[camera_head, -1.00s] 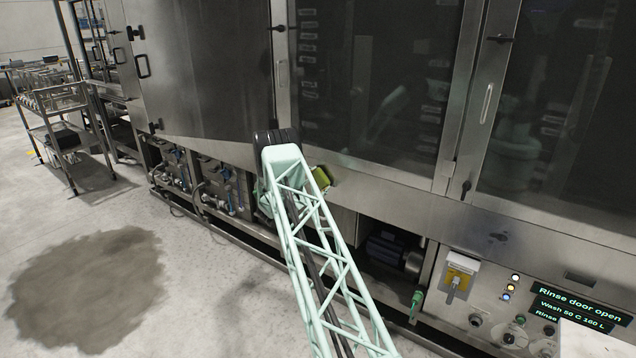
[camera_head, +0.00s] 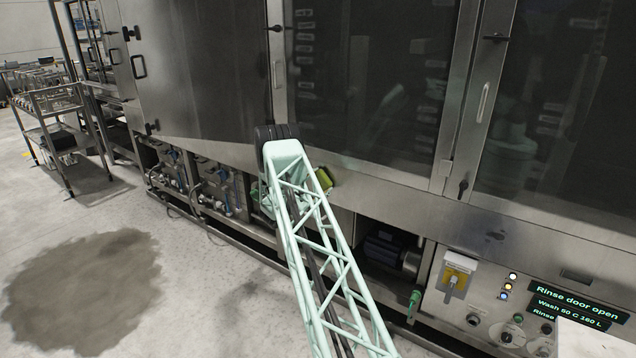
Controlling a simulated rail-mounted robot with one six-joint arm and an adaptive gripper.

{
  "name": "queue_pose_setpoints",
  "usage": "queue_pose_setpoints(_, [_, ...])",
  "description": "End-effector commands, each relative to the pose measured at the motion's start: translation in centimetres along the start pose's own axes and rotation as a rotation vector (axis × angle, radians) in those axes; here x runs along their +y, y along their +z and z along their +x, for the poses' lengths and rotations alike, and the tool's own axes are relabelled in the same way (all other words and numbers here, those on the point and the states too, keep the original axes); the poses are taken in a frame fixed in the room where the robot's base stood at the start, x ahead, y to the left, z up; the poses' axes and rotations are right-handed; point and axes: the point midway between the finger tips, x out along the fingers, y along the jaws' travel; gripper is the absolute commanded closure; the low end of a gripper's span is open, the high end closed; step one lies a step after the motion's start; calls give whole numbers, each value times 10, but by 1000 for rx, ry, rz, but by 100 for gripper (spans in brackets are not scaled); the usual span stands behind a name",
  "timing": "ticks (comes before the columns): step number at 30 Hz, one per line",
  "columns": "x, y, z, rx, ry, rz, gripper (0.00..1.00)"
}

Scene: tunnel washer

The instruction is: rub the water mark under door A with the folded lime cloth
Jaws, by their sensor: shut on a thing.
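The folded lime cloth (camera_head: 325,179) shows as a small yellow-green block just right of my arm, close to the steel strip below the middle glass door (camera_head: 370,85). My gripper (camera_head: 319,181) is shut on the cloth, mostly hidden behind my mint lattice arm. Whether the cloth touches the steel cannot be told. A small dark smudge (camera_head: 495,236) is on the steel strip below the right glass door (camera_head: 550,120), well right of the cloth. No door letter is readable, so I cannot tell which is door A.
A steel door (camera_head: 200,75) stands at the left. Pumps and pipes (camera_head: 215,185) and an open bay with a motor (camera_head: 390,250) lie below. A control panel (camera_head: 530,310) reads "Rinse door open". A wheeled rack (camera_head: 60,130) and a dark floor patch (camera_head: 85,285) are left.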

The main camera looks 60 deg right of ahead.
Motion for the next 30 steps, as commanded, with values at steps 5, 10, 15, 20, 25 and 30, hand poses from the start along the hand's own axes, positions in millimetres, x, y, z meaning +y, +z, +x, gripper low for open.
queue_pose_setpoints(5, [-6,5,-1,0,1,-1,52])
queue_pose_setpoints(10, [-7,7,-1,1,1,-1,52])
queue_pose_setpoints(15, [-7,7,-1,1,1,-1,52])
queue_pose_setpoints(20, [-8,7,-1,1,0,-1,52])
queue_pose_setpoints(25, [-12,11,0,0,0,-1,52])
queue_pose_setpoints(30, [-19,18,1,0,-1,0,52])
